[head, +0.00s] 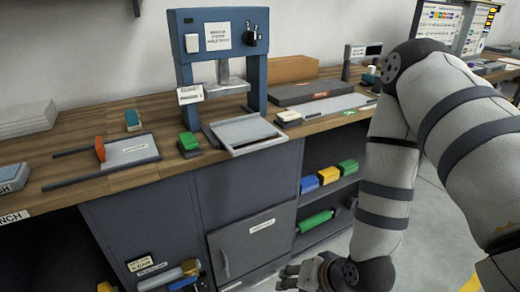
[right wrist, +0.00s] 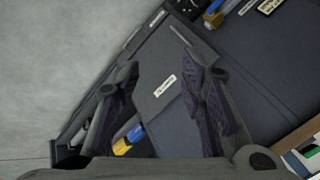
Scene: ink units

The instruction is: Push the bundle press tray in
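The blue bundle press (head: 217,55) stands at the back of the wooden bench. Its light grey tray (head: 232,131) lies in front of the press, slid out from between the posts, with its front edge near the bench's front edge. My right gripper (head: 312,274) is low in front of the cabinet, below bench height and well apart from the tray. In the right wrist view its fingers (right wrist: 165,66) are spread with nothing between them, and the cabinet door shows beyond them. The tray is not seen in that view. My left gripper is not in view.
A green-topped block (head: 189,142) sits just left of the tray. A long grey tray (head: 325,107) lies to the right. Below are a cabinet door (head: 255,245) and a shelf with coloured items (head: 329,175).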

